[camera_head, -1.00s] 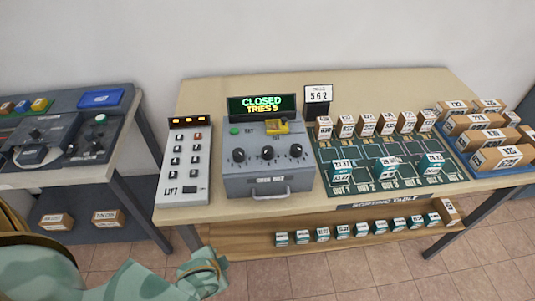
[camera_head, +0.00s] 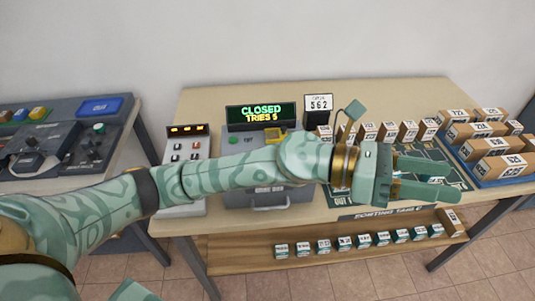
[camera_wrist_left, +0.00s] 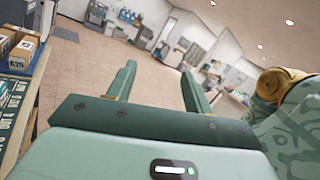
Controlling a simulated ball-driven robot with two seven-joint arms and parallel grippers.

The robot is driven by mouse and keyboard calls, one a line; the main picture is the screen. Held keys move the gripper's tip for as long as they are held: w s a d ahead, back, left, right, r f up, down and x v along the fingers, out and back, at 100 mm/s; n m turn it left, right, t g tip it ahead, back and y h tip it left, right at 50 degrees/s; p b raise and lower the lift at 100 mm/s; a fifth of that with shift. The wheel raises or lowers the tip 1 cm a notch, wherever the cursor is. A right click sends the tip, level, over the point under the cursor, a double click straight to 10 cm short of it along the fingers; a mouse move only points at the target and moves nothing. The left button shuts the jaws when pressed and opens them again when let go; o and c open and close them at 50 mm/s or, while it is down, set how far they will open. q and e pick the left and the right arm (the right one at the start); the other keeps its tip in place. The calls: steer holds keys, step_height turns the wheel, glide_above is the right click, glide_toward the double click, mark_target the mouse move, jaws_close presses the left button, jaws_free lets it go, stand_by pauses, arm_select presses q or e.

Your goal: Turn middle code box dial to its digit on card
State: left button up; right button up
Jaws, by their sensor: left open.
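The grey code box (camera_head: 235,142) stands on the table behind my left arm. Its display (camera_head: 261,113) reads CLOSED in green and TRIES 5 below it. My arm hides the row of dials, including the middle one. The card (camera_head: 318,102) on a small black stand reads 562. My left gripper (camera_head: 420,178) is open and empty, reaching across to the right of the code box, over the green sorting mat. In the left wrist view its two fingers (camera_wrist_left: 158,85) are apart and point out into the room.
Small cartons (camera_head: 409,131) stand along the green mat (camera_head: 452,172). A blue tray (camera_head: 470,170) holds larger cartons at the right. Several small boxes (camera_head: 362,241) line the lower shelf.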

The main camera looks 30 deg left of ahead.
arm_select(q)
steer(key=w+a+f+m+g+y, duration=0.1)
steer(key=w+a+f+m+y, duration=0.25)
steer(key=a+m+y, duration=0.2)
steer(key=w+a+f+m+g+y, duration=0.25)
steer(key=a+f+m+y, duration=0.2)
steer(key=a+y, duration=0.25)
steer(key=w+a+r+n+t+y, duration=0.1)
steer(key=w+a+r+y, duration=0.15)
steer(key=a, duration=0.35)
steer(key=w+a+r+y, duration=0.1)
steer(key=a+y, duration=0.2)
steer(key=a, duration=0.3)
steer(key=w+a+r+n+t+y, duration=0.1)
steer(key=a+y, duration=0.1)
steer(key=a, duration=0.4)
steer(key=f+b, duration=0.2)
steer(key=f, duration=0.5)
steer(key=f+b, duration=0.1)
steer(key=f, duration=0.7)
steer(key=shift+w+d+f+b, duration=0.15)
steer(key=shift+w+f+b, duration=0.1)
steer(key=shift+b, duration=0.1)
steer(key=c, duration=1)
